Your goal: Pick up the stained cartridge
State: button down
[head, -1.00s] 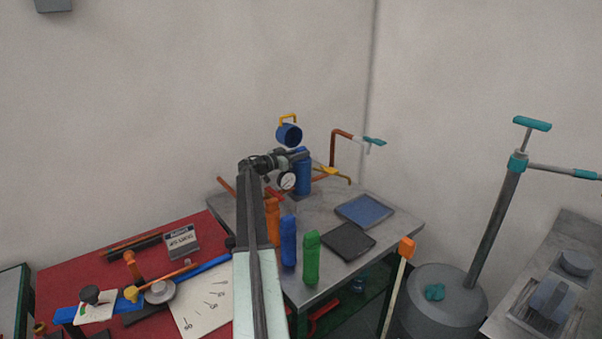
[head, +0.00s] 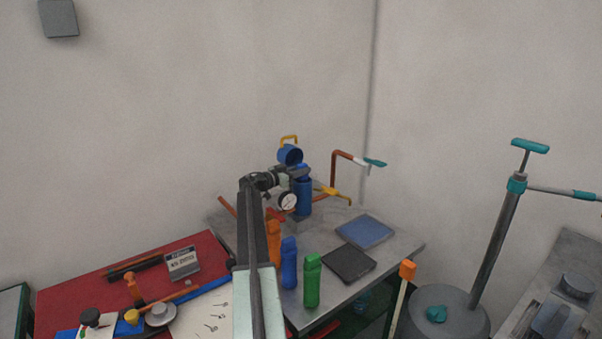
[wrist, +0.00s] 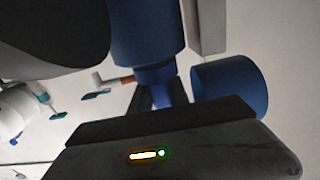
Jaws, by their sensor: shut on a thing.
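A blue cylindrical cartridge (head: 303,197) stands upright on the steel bench at the back, beside a round white gauge. No stain can be made out on it. My gripper (head: 299,173) reaches its top end from the left. In the wrist view, the dark fingers (wrist: 158,95) are shut on the narrow blue neck of the cartridge (wrist: 146,38). The wide body shows beyond the neck and is partly cut off by the frame. In the head view, my arm and wrist hide part of the area left of the cartridge.
A blue round cap with a yellow handle (head: 290,155) is close behind my gripper; it seems to be the blue cylinder in the wrist view (wrist: 231,86). Orange (head: 274,241), blue (head: 289,262) and green (head: 312,280) bottles stand nearer. Flat trays (head: 364,231) lie right.

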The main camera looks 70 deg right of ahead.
notch_tip(320, 180, up, 16)
jog(key=p, duration=1.5)
jog(key=shift+r, duration=0.1)
